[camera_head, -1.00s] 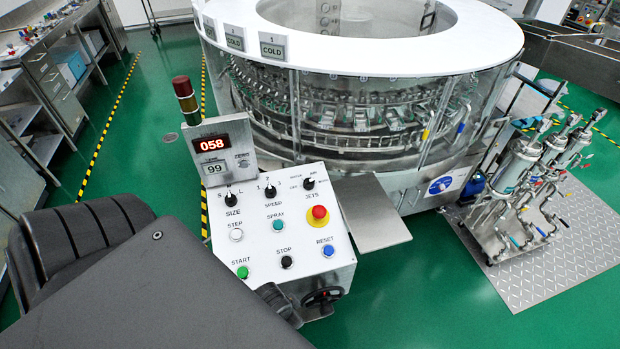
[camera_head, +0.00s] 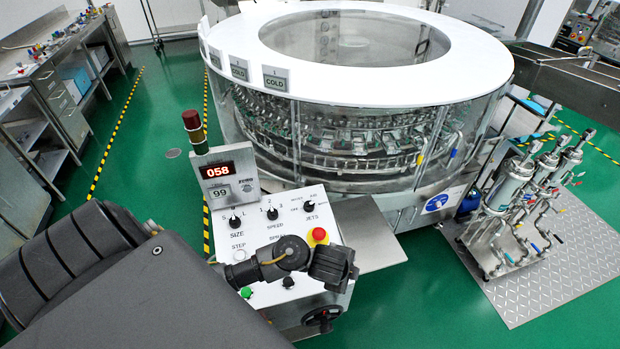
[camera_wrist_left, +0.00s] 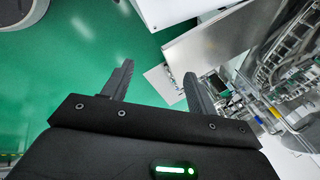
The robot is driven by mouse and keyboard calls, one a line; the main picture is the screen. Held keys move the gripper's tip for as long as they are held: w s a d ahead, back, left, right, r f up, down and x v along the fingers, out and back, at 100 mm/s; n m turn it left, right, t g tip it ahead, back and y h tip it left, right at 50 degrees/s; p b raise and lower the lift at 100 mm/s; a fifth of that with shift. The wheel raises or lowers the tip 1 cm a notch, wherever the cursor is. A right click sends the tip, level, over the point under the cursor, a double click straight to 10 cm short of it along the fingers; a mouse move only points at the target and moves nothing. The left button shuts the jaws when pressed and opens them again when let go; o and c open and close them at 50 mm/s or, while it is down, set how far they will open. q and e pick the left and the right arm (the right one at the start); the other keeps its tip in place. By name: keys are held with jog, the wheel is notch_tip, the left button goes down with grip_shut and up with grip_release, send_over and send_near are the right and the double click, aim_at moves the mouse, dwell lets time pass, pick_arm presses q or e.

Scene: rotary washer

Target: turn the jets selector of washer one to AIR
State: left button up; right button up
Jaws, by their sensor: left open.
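The jets selector (camera_head: 309,206) is a small black knob at the upper right of the sloped white control panel (camera_head: 258,222) in the head view. Small labels ring it, too small to read surely, and I cannot tell where its pointer aims. My left gripper (camera_head: 334,267) is over the panel's lower right, nearer the camera than the selector and not touching it. In the left wrist view the left gripper (camera_wrist_left: 158,70) has two dark fingers spread apart with nothing between them. The selector is not clearly visible there. My right gripper is not in view.
A red emergency button (camera_head: 318,236) sits just below the selector, beside my gripper. The SPEED knob (camera_head: 272,213) and SIZE knob (camera_head: 235,221) are to its left. A display (camera_head: 219,173) reads 058. A steel shelf (camera_head: 366,232) juts out right of the panel.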

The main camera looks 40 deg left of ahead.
pick_arm(q)
jog(key=w+a+m+y, duration=0.1)
jog(key=w+a+m, duration=0.3)
jog(key=w+a, duration=0.3)
jog(key=m+g+y, duration=0.3)
send_near(310, 205)
jog(key=b+x, duration=0.3)
jog(key=x, duration=0.5)
jog(key=shift+a+f, duration=0.15)
jog(key=shift+f, duration=0.2)
jog(key=shift+w+a+f+b, duration=0.15)
jog(key=shift+f+b, duration=0.15)
jog(key=shift+f, duration=0.15)
